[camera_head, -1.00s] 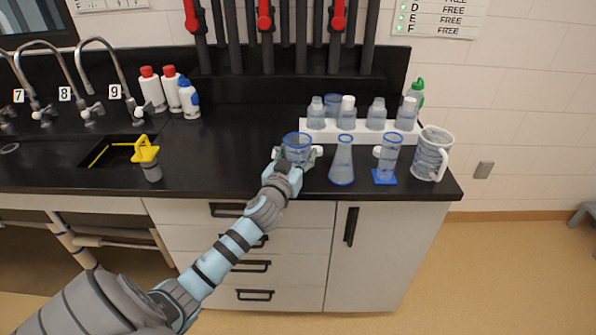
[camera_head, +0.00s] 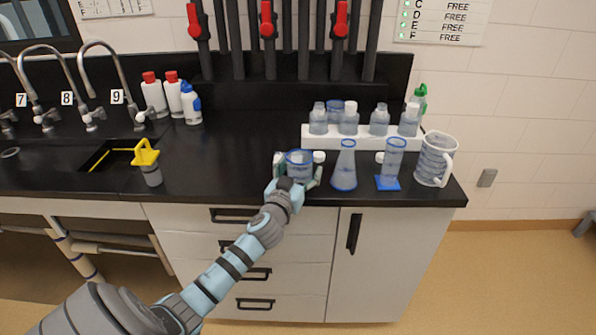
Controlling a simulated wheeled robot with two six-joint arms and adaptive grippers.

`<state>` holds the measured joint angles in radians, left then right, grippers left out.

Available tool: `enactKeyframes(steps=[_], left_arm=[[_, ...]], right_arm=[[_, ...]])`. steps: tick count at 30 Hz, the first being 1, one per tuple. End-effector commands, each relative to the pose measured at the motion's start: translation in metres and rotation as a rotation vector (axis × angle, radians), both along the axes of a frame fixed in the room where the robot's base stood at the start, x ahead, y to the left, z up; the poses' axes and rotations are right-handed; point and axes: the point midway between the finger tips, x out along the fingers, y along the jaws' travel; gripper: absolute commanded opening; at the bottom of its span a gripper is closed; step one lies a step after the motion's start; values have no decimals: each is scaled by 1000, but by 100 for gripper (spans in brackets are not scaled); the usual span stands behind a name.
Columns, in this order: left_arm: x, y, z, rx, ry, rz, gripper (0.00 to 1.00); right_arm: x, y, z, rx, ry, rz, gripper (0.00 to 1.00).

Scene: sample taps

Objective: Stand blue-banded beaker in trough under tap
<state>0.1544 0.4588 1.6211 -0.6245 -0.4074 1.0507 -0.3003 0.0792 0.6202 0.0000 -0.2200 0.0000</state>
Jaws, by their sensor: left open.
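The blue-banded beaker (camera_head: 300,160) stands upright on the black counter, near its front edge. My left gripper (camera_head: 299,172) is open, with its fingers on either side of the beaker. I cannot tell whether the fingers touch the glass. The trough (camera_head: 112,156) is a dark recess in the counter at the left, with a yellow rim piece showing. Three curved taps stand behind it, labelled 7, 8 and 9; tap 9 (camera_head: 104,60) is nearest the trough opening. My right gripper is not in view.
A conical flask (camera_head: 345,172), a blue-footed cylinder (camera_head: 392,165) and a jug (camera_head: 434,160) stand right of the beaker. A white rack (camera_head: 318,140) of bottles is behind. A yellow-handled item (camera_head: 147,158) stands by the trough.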

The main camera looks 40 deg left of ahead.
Motion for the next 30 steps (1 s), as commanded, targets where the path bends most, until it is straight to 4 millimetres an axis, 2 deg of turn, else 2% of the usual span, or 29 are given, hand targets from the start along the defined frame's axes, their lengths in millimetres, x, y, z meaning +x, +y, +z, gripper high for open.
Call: enactKeyframes(steps=[2, 5, 8, 15, 18, 22, 30], left_arm=[[-1, 0, 0, -1, 2, 0, 72], [-14, -5, -2, 0, 2, -2, 72], [-36, -11, -5, 3, 4, -2, 72], [-102, -33, -6, 0, 4, -3, 72], [-122, -40, -5, 1, 3, -2, 72], [-136, -44, -5, 0, 3, 0, 72], [-138, -44, -8, 1, 13, 3, 72]], right_arm=[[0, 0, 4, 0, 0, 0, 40], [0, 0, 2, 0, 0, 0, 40], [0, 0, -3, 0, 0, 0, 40], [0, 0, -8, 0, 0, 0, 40], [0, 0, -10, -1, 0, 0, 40], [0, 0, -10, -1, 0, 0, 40], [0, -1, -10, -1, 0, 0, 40]])
